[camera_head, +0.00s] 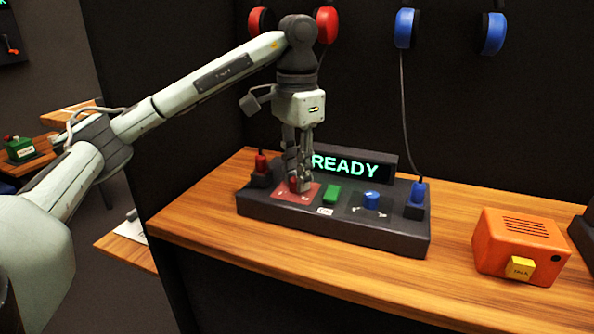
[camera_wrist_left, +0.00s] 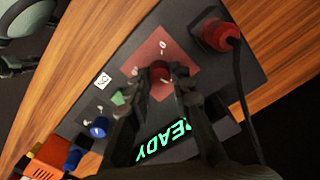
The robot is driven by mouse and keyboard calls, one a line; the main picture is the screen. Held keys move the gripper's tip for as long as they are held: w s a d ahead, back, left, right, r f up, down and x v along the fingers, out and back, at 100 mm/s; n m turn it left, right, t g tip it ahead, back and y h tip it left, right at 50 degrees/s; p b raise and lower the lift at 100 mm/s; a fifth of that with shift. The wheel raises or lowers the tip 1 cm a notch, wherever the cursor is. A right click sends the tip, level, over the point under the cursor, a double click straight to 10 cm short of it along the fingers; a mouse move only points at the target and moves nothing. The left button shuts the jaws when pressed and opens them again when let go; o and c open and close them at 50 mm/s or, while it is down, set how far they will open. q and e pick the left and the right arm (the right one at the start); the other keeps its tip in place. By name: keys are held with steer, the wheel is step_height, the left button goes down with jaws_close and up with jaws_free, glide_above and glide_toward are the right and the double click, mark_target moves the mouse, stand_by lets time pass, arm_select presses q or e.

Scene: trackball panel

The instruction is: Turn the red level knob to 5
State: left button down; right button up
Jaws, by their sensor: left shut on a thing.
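The red level knob (camera_head: 296,184) sits on a red plate (camera_head: 311,194) on the dark panel (camera_head: 330,230). My left gripper (camera_head: 299,185) points down over the knob and is shut on it, fingers on either side. In the left wrist view the red knob (camera_wrist_left: 160,72) shows between the two fingertips (camera_wrist_left: 162,78). The plate's scale marks are too small and partly covered to read the setting surely. My right gripper is not in view.
The panel also has a green button (camera_head: 332,194), a blue knob (camera_head: 371,200), a red plug (camera_head: 261,165), a blue plug (camera_head: 417,194) with a cable, and a READY display (camera_head: 345,167). An orange box (camera_head: 520,245) with a yellow button stands right. Wooden table (camera_head: 470,215) is clear between.

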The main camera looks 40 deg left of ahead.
arm_select(q)
steer(key=shift+m, duration=1.1)
steer(key=c, duration=1.3)
jaws_free()
steer(key=shift+c, duration=0.2)
step_height(320, 180, up, 12)
steer(key=shift+s, duration=0.15)
